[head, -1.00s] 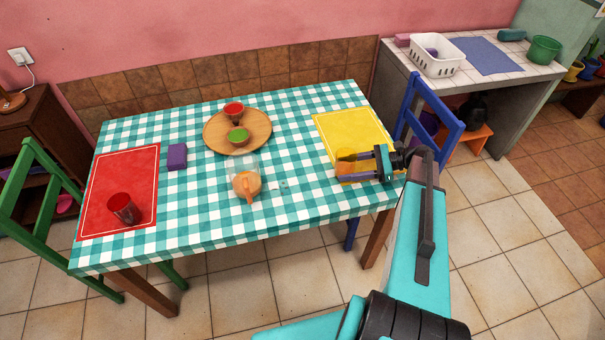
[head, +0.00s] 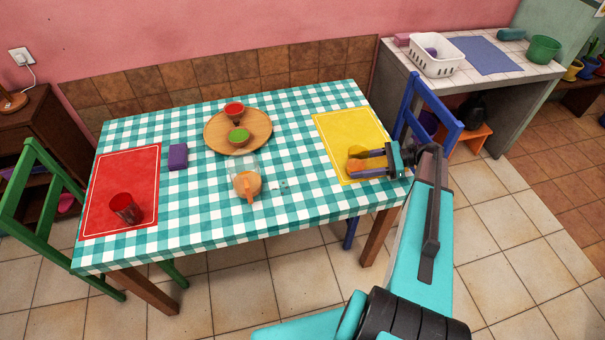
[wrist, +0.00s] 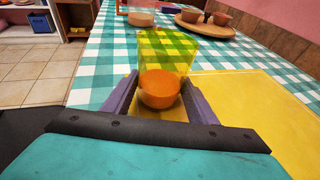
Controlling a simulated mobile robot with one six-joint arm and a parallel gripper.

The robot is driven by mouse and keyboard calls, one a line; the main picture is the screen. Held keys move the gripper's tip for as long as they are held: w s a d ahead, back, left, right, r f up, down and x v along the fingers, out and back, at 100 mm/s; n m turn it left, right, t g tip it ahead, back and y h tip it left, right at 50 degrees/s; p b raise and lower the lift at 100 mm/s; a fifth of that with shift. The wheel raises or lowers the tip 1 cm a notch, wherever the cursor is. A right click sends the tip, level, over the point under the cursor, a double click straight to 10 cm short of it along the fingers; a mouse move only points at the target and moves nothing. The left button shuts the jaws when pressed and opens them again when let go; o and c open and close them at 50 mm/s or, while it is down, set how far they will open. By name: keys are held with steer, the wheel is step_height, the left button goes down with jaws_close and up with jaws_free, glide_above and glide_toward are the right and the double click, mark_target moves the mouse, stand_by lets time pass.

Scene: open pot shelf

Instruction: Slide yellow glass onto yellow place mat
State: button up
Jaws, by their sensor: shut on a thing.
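The yellow glass (wrist: 165,52) is clear and upright with orange contents in its lower part. It stands between the two purple fingers of my gripper (wrist: 160,88), which is shut on it. The mat (wrist: 255,105) also shows in the wrist view, right of the glass. The fingers hide part of the glass's base and the mat's front edge.
A clear jug with orange contents (head: 245,184) stands left of the mat. A round wooden tray (head: 213,139) holds two small bowls. A purple block (head: 178,157) and a red mat (head: 128,165) with a red glass (head: 124,206) are farther left. A blue chair (head: 440,108) stands at the right.

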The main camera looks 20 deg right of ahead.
steer(key=shift+d, duration=0.9)
steer(key=o, duration=0.9)
steer(key=b+v, duration=0.2)
steer(key=v, duration=0.9)
steer(key=shift+d+r, duration=0.1)
steer(key=shift+d, duration=0.05)
steer(key=shift+d+r, duration=0.15)
steer(key=shift+r, duration=0.05)
steer(key=shift+p+v, duration=1)
steer(key=shift+p, duration=0.15)
steer(key=shift+s+f, duration=0.1)
